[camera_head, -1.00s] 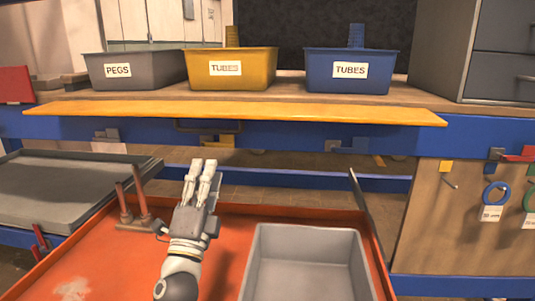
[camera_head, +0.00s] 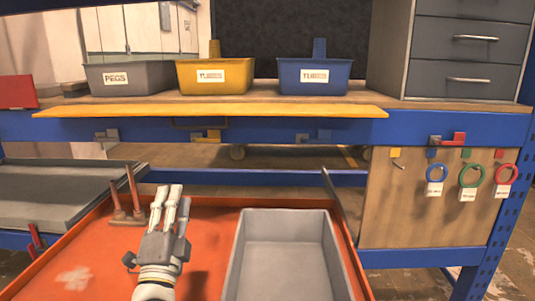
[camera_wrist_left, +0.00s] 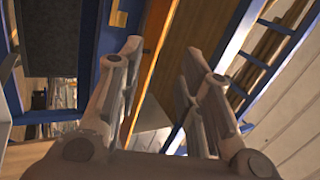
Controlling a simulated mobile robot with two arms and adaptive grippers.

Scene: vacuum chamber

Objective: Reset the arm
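My left gripper (camera_head: 171,207) is in the lower left of the head view, above the orange tray surface (camera_head: 90,255) and left of the empty grey bin (camera_head: 285,225). It points toward the workbench. In the left wrist view its fingers (camera_wrist_left: 160,85) stand apart with nothing between them, so it is open and empty. My right gripper does not show in either view.
On the workbench (camera_head: 380,98) stand a grey PEGS bin (camera_head: 130,77), a yellow bin (camera_head: 215,77) and a blue bin (camera_head: 314,77). A yellow board (camera_head: 210,112) runs along its front edge. Brown upright posts (camera_head: 127,198) stand left of my gripper. Coloured rings (camera_head: 472,175) hang at right.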

